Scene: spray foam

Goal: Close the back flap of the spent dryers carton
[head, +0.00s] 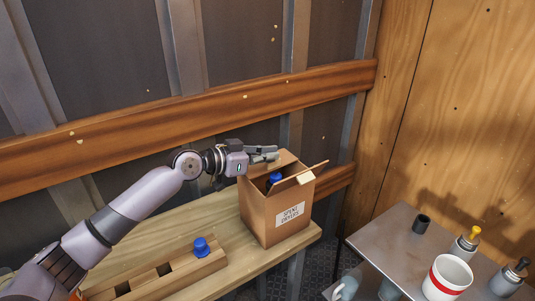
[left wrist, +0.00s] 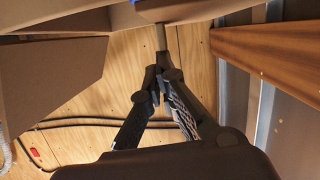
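The spent dryers carton (head: 268,213) is a brown box with a white label, standing at the right end of the wooden bench. Its top is at least partly open, and a blue-topped item (head: 275,178) shows inside. The back flap (head: 287,158) stands up at the rear edge, partly hidden by my left gripper (head: 276,154). That gripper reaches in from the left at the carton's upper back edge; contact with the flap cannot be told. Brown cardboard (left wrist: 55,80) fills the upper left there. My right gripper is not in view.
A wooden block with holes (head: 165,277) and a blue-topped item (head: 202,247) sits on the bench (head: 205,215) left of the carton. A metal table (head: 385,237) at right holds a red-banded white cup (head: 447,278) and bottles. A ribbed wall with a wooden rail (head: 200,118) stands behind.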

